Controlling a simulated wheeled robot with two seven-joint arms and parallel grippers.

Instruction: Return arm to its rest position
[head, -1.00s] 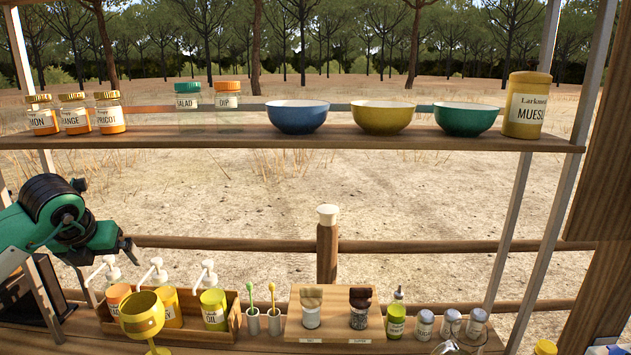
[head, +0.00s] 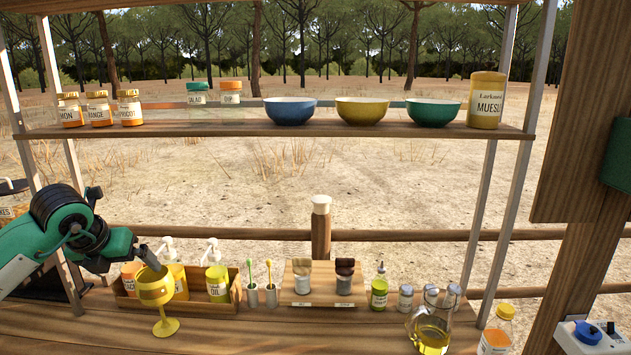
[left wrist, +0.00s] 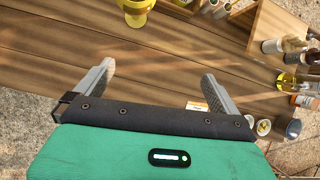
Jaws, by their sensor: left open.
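My left arm comes in from the left in the head view. Its gripper (head: 150,258) is beside and just above a yellow goblet (head: 155,286) that stands upright on the wooden counter. In the left wrist view my left gripper (left wrist: 158,82) has its two grey fingers spread wide with nothing between them, over bare planks. The goblet (left wrist: 136,6) is partly cut off at the top edge there, apart from the fingers. My right gripper is not in view.
A wooden box (head: 237,290) with pump bottles stands behind the goblet. Toothbrush cups, brushes on a wooden block (head: 322,298), and an oil jug (head: 430,335) stand to the right. A shelf (head: 300,128) with jars and bowls runs above. The counter front (head: 280,335) is clear.

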